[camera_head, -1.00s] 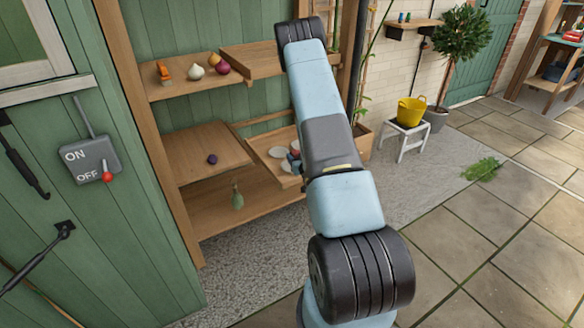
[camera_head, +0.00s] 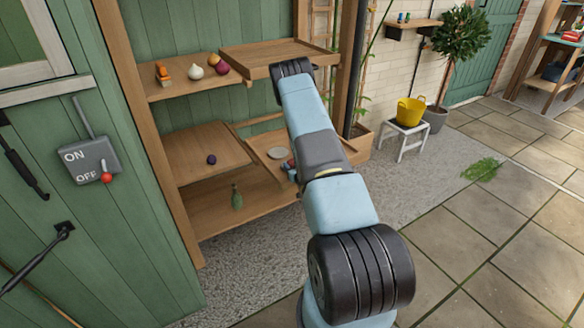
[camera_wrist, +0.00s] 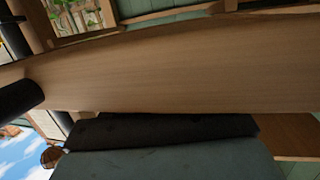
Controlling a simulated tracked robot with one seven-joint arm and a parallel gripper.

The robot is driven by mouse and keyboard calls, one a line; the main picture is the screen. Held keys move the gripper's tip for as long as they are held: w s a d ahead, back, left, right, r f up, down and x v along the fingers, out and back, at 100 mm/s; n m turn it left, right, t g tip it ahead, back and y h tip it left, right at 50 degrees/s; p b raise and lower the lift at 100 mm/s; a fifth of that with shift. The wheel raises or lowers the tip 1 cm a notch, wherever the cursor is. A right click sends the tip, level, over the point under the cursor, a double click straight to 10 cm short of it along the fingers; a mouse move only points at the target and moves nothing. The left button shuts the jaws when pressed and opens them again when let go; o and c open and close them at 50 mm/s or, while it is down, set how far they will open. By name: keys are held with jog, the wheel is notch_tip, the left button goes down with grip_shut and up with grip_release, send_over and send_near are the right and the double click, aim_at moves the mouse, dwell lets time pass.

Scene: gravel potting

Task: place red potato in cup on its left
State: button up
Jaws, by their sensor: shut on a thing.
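A small reddish thing, likely the red potato (camera_head: 291,162), shows at the left edge of my arm in the head view, over the lower right tray. My gripper (camera_head: 292,174) is mostly hidden behind my arm there and is shut on it. A pale round cup or dish (camera_head: 277,153) lies in the tray, just left of and behind the reddish thing. Whether they touch cannot be told. Any other cup is hidden by my arm. The wrist view is filled by a wooden board (camera_wrist: 160,75) and shows neither potato nor cup clearly.
A green bottle (camera_head: 237,197) stands below. An upper tray (camera_head: 275,58) overhangs close to my arm.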

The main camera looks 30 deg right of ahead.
jog(key=o, duration=0.8)
jog(key=shift+s, duration=0.1)
